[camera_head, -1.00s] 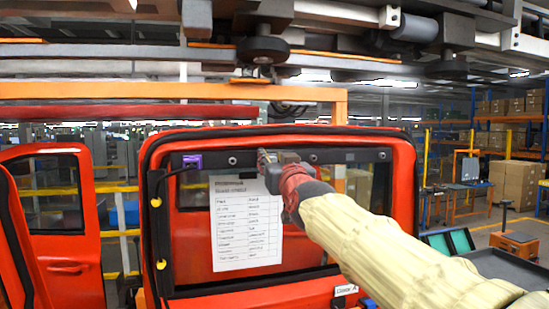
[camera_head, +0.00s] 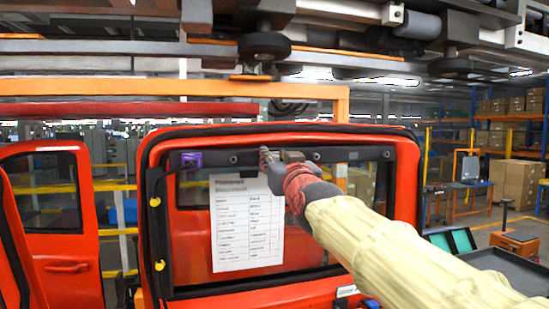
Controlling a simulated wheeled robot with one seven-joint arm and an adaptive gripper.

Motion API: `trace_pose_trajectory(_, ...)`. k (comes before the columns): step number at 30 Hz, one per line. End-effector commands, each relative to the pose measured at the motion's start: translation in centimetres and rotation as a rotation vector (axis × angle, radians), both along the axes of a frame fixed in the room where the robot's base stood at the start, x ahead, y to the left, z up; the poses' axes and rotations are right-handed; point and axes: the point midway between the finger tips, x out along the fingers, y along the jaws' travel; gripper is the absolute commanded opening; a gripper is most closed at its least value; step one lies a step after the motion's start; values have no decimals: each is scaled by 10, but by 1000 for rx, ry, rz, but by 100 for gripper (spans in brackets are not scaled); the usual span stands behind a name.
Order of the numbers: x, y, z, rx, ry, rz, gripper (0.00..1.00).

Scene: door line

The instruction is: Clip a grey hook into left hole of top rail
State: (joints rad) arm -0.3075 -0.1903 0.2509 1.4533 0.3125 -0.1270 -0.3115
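The black top rail (camera_head: 340,155) runs across the red door's window opening. A purple clip block (camera_head: 191,160) sits at its left end. A round hole (camera_head: 233,159) shows in the rail just right of the block, and another hole (camera_head: 316,156) shows right of my gripper. My gripper (camera_head: 266,160) is at the rail between these holes, with its fingertips against or just in front of it. The fingers are small and partly hidden by the wrist, so I cannot tell whether they are open or shut. I cannot make out a grey hook.
A printed sheet (camera_head: 247,225) hangs below the rail, close under my gripper. A black cable with yellow clips (camera_head: 159,265) runs down the door's left side. Another red door (camera_head: 66,225) stands at left. A dark tray (camera_head: 505,268) is at lower right.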

Motion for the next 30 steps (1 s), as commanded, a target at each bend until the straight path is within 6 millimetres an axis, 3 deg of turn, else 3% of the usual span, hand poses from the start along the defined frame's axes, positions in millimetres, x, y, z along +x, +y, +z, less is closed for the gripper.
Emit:
trace_pose_trajectory(7,-1,-1,4,2,-6,-1,0)
trace_pose_trajectory(8,-1,-1,4,2,-6,-1,30)
trace_pose_trajectory(18,0,0,0,0,0,0,49)
trace_pose_trajectory(30,-4,-1,-1,0,1,0,50)
